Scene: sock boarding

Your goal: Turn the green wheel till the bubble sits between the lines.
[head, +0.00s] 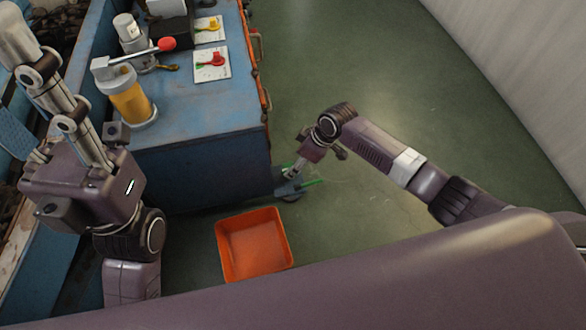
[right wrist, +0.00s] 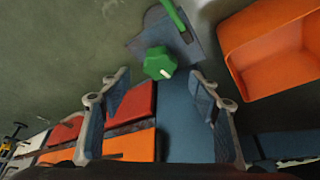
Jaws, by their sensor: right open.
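The green wheel (right wrist: 158,63) has a lobed rim and a white mark, and shows in the right wrist view. A green tube (right wrist: 175,14) on a grey plate (right wrist: 165,35) lies beyond it; the tube also shows in the head view (head: 312,182). My right gripper (right wrist: 160,93) is open, its fingers apart on either side below the wheel, not touching it. In the head view my right gripper (head: 293,172) is small, beside the cabinet's lower corner. I cannot make out the bubble or the lines. My left gripper (head: 45,110) is at the left, its finger state unclear.
An orange bin (head: 252,243) stands on the floor near the cabinet. Green floor to the right is clear up to the wall.

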